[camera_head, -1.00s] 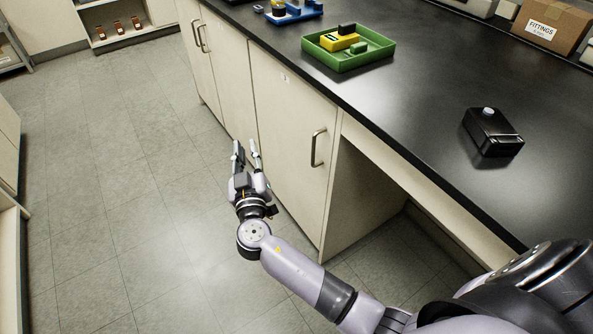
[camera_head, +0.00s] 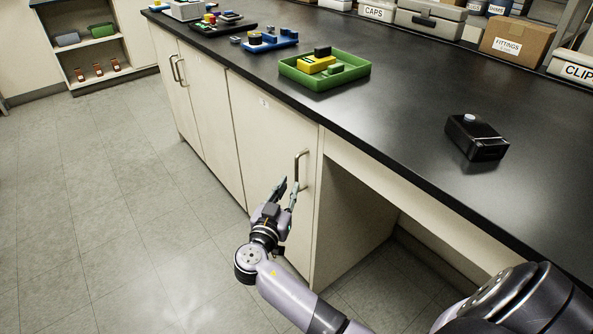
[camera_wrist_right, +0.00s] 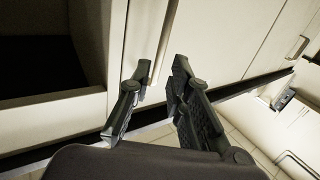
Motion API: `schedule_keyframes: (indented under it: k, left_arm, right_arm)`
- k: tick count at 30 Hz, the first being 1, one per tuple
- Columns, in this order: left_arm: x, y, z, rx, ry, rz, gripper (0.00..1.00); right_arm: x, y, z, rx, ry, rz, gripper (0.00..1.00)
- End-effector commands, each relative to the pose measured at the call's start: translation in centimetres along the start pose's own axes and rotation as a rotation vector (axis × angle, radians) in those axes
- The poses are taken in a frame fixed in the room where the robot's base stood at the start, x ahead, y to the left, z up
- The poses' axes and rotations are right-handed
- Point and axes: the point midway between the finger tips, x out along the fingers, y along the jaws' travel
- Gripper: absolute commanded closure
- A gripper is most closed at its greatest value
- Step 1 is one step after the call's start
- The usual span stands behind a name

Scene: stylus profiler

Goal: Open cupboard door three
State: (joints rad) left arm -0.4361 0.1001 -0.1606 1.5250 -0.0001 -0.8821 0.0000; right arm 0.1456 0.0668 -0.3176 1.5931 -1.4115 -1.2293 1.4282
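The cupboard door (camera_head: 270,140) is a cream panel with a small label near its top, under the black counter beside the open knee space. It looks shut. Its upright metal bar handle (camera_head: 301,170) is near the door's right edge. My right gripper (camera_head: 288,187) is open, with its fingertips close beside the lower part of the handle. In the right wrist view the two dark fingers (camera_wrist_right: 162,66) are spread. A pale bar, apparently the handle (camera_wrist_right: 166,40), runs toward the gap between them; I cannot tell whether they touch it. My left gripper is out of view.
The black counter (camera_head: 400,105) overhangs the doors. It holds a green tray (camera_head: 325,83) of blocks, a black box (camera_head: 476,138) and a cardboard box (camera_head: 517,40). More doors with handles (camera_head: 179,71) stand farther left. The grey floor (camera_head: 110,190) is clear.

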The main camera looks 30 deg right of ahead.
Motion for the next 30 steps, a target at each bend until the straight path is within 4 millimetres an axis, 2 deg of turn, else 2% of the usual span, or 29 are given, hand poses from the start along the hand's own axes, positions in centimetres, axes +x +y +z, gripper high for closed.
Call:
schedule_keyframes:
  k: [1, 6, 12, 24, 30]
  left_arm:
    - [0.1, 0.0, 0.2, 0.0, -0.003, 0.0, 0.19]
    - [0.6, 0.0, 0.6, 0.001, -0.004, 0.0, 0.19]
    - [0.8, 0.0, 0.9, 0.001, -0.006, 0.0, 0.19]
    - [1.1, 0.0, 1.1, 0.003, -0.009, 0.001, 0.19]
    - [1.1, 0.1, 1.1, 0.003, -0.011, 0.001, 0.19]
  right_arm:
    - [1.2, 0.0, -0.2, -0.002, 0.003, 0.001, 0.82]
    - [4.5, 0.0, -0.1, -0.002, 0.002, 0.001, 0.82]
    - [6.8, -0.1, 0.0, -0.001, 0.001, -0.001, 0.82]
    - [7.4, 0.0, 0.0, 0.0, -0.001, -0.001, 0.82]
    - [7.4, 0.0, 0.0, 0.0, -0.001, -0.001, 0.96]
